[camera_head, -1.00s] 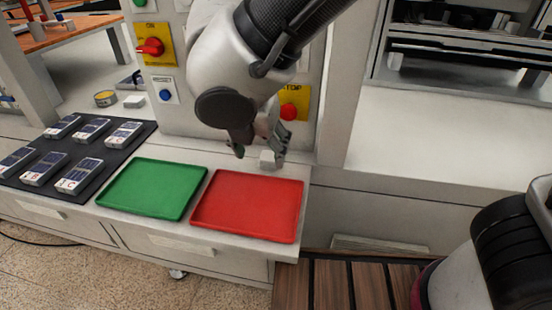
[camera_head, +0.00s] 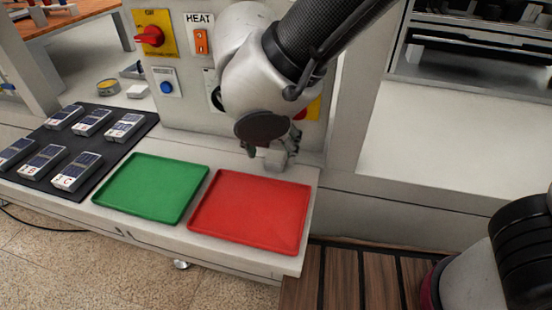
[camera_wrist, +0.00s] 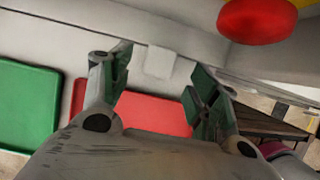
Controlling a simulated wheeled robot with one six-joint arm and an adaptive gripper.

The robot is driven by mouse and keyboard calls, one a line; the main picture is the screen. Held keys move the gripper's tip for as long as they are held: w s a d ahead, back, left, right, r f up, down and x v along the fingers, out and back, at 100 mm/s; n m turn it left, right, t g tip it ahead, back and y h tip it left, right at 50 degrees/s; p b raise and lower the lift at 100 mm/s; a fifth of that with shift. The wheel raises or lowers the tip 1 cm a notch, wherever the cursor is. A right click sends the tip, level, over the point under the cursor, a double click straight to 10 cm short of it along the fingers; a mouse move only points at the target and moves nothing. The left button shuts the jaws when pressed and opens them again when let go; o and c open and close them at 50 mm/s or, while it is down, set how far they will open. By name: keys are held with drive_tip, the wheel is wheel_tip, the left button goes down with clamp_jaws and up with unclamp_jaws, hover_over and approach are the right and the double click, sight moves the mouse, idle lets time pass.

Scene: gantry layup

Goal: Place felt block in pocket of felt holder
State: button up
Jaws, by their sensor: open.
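A small white block (camera_head: 276,160), which looks like the felt block, stands on the pale bench behind the red tray. It also shows in the wrist view (camera_wrist: 160,62), beyond and between the fingertips. My gripper (camera_head: 272,153) is open and points down at the block, with its fingers apart on either side of it in the picture. The open gripper also shows in the wrist view (camera_wrist: 161,72). I cannot tell whether a finger touches the block. No felt holder with a pocket can be made out for certain. A second pale block (camera_head: 137,91) lies at the back left.
A red tray (camera_head: 250,208) and a green tray (camera_head: 152,188) lie empty at the bench front. A dark mat (camera_head: 22,180) holds several labelled devices. A control panel (camera_head: 185,120) stands close behind my gripper, with a red button (camera_wrist: 257,18) near it.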

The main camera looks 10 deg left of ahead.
sight(275, 156)
drive_tip(key=x, duration=0.4)
drive_tip(key=shift+f, duration=0.1)
drive_tip(key=c, duration=0.9)
